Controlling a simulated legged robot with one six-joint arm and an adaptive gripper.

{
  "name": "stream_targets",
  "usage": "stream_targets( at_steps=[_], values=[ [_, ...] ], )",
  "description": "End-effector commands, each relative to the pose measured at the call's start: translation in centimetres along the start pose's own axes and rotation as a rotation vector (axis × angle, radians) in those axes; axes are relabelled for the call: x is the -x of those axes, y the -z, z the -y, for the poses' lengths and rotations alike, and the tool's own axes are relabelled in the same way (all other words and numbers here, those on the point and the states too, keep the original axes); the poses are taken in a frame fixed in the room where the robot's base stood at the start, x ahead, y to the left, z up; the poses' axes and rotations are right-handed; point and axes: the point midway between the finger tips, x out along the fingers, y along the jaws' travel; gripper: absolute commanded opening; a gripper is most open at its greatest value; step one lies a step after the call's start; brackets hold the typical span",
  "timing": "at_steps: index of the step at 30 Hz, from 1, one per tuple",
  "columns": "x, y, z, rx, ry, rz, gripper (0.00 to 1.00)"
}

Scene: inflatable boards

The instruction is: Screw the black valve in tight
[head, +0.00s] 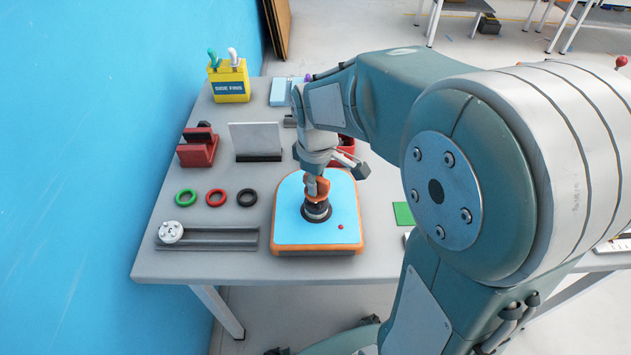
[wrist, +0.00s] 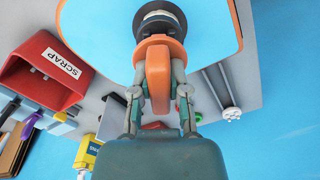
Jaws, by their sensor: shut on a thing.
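The black valve (head: 316,210) sits upright in the blue inflatable board with an orange rim (head: 288,228). It also shows at the top of the wrist view (wrist: 160,22). An orange handle piece (wrist: 158,66) stands on top of the valve. My gripper (head: 317,190) points down over the valve. In the wrist view my gripper (wrist: 160,92) has its two fingers closed on both sides of the orange handle piece. The valve's thread and its seat in the board are hidden, so I cannot tell how tight it sits.
Green, red and black rings (head: 216,197) lie left of the board. A grey rail (head: 220,238) with a white round part (head: 170,232) lies nearer. A red holder (head: 197,148), a grey upright plate (head: 256,138) and a yellow box (head: 229,82) stand farther back. A red SCRAP bin (wrist: 45,75) stands beside the board.

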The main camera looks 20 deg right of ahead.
Motion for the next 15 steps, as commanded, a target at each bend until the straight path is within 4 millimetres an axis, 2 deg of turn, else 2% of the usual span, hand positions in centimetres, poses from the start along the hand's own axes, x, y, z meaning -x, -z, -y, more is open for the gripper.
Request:
stream_targets(
  at_steps=[15],
  values=[
    [-0.96,-0.01,0.01,0.0,0.001,0.001,0.0]
  ],
)
